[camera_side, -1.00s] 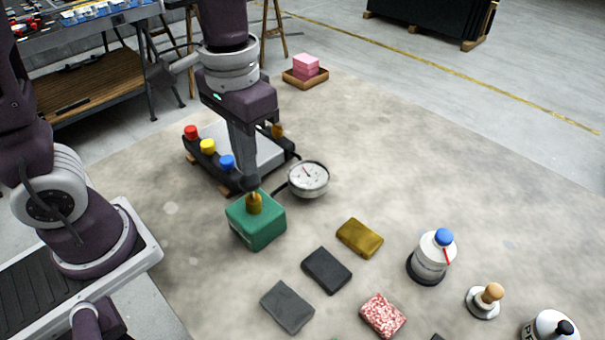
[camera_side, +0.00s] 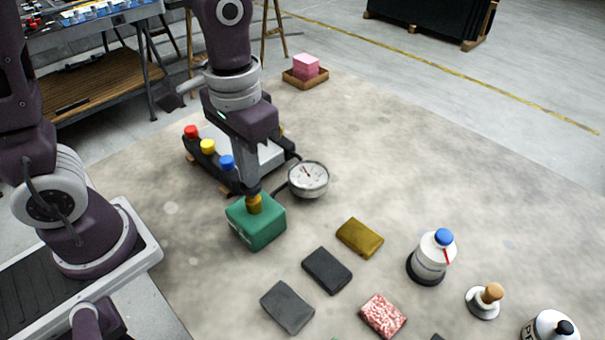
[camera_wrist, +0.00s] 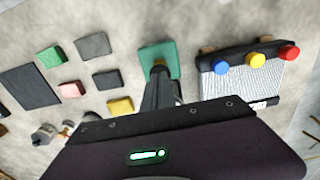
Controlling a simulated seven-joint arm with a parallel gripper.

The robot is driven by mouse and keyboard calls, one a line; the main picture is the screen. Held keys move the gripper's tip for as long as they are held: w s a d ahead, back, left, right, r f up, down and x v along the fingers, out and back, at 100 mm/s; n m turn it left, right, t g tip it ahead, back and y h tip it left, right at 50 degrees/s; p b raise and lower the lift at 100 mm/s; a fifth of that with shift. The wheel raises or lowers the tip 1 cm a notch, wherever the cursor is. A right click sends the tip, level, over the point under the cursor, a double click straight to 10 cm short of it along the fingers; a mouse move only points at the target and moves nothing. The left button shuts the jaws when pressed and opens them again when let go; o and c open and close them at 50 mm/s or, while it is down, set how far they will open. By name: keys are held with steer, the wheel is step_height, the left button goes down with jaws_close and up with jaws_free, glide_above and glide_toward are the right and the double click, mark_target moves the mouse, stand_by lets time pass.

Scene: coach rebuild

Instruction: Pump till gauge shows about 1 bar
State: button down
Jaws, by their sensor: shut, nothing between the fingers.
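A green pump box (camera_side: 257,226) with a brass plunger (camera_side: 254,203) on top stands on the mat. It also shows in the wrist view (camera_wrist: 172,57). My gripper (camera_side: 254,189) is shut and empty, pointing down over the plunger; its fingertips seem to touch the plunger's top. In the wrist view my gripper (camera_wrist: 159,70) covers the plunger. A round white-faced gauge (camera_side: 308,177) lies just behind and to the right of the box. Its needle points to the upper left; the numbers are too small to read.
A dark rail with red, yellow and blue knobs (camera_side: 208,147) stands close behind my gripper. A mustard block (camera_side: 360,238), dark blocks (camera_side: 327,270) and a speckled block (camera_side: 383,316) lie in front. A white bottle (camera_side: 432,257) stands right. The mat's right half is largely clear.

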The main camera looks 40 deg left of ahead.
steer(key=shift+f, duration=0.75)
steer(key=shift+r, duration=2.05)
step_height(320, 180, up, 7)
stand_by(0.8)
